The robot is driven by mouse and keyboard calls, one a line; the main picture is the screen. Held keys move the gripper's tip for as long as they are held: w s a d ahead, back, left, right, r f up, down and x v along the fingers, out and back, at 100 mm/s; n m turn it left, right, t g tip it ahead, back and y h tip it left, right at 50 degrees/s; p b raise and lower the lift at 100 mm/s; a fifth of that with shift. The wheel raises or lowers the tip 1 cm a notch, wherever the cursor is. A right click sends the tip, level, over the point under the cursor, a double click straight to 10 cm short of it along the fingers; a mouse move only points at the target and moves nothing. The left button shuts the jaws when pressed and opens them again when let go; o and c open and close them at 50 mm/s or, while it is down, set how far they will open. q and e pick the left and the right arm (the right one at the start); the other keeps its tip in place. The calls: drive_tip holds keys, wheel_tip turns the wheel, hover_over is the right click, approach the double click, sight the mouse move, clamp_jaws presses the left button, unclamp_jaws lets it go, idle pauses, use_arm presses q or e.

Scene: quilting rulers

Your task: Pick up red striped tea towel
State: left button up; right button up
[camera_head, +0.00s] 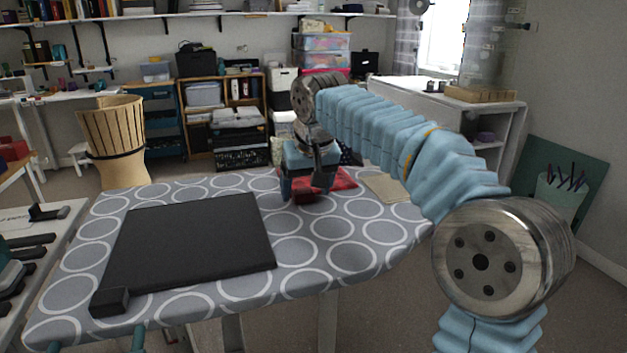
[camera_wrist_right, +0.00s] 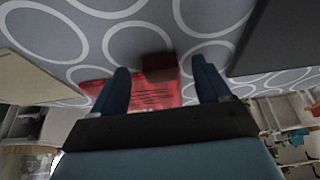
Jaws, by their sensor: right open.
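The red striped tea towel (camera_head: 343,179) lies on the grey ironing board with white circles (camera_head: 325,262), towards its back. It shows as a red patch with dark stripes in the right wrist view (camera_wrist_right: 150,97). My right gripper (camera_head: 308,196) is over the towel and hides part of it in the head view. In the right wrist view the two fingers (camera_wrist_right: 160,80) are apart, with the towel showing between them. A small dark red block-like shape (camera_wrist_right: 159,67) sits at the towel's edge between the fingers. I cannot tell whether the fingers touch the cloth. My left gripper is not in view.
A flat black board (camera_head: 190,243) lies on the left of the ironing board, with a small black block (camera_head: 109,302) at its front corner. A beige flat piece (camera_head: 386,188) lies right of the towel. A wooden slatted basket (camera_head: 113,137) stands behind left.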

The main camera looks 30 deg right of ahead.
drive_tip(key=shift+w+f, duration=0.3)
drive_tip(key=shift+f, duration=0.35)
drive_tip(key=c, duration=1.2)
drive_tip(key=shift+r, duration=0.1)
